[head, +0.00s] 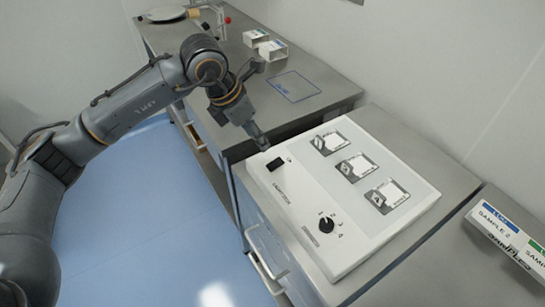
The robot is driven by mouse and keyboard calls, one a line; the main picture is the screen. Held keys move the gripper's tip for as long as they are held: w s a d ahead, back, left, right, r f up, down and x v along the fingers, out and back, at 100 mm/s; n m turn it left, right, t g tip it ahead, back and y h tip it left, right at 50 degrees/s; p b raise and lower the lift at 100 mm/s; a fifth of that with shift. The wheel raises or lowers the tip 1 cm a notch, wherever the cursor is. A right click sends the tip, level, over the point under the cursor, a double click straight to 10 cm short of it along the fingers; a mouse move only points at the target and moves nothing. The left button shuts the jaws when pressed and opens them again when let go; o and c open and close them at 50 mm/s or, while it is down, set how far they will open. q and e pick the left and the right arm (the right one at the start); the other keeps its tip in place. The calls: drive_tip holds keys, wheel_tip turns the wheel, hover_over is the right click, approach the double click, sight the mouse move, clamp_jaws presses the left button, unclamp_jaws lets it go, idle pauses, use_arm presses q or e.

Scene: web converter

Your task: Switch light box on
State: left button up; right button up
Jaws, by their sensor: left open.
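The light box (345,235) is a flat white panel on the grey counter in the head view. A black rocker switch (275,164) sits near its far left corner, and a round black knob (326,224) with marks around it sits nearer its front. Three cards (357,167) with printed labels lie in a row on its top. My left gripper (262,143) points down just beyond the far left corner, close to the black switch. Whether it touches the panel is hard to tell. My right gripper is not in the picture.
A box labelled SAMPLE 2 (497,226) lies on the counter at the right. Beyond the light box are a blue-outlined square (294,87), two small white boxes (272,50) and a round pale dish (165,14). A wall runs behind the counter.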

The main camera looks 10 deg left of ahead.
sight(275, 163)
use_arm(q)
drive_tip(key=p+x, duration=0.3)
drive_tip(key=x, duration=0.9)
drive_tip(key=shift+s+d, duration=0.1)
drive_tip(key=shift+d, duration=0.05)
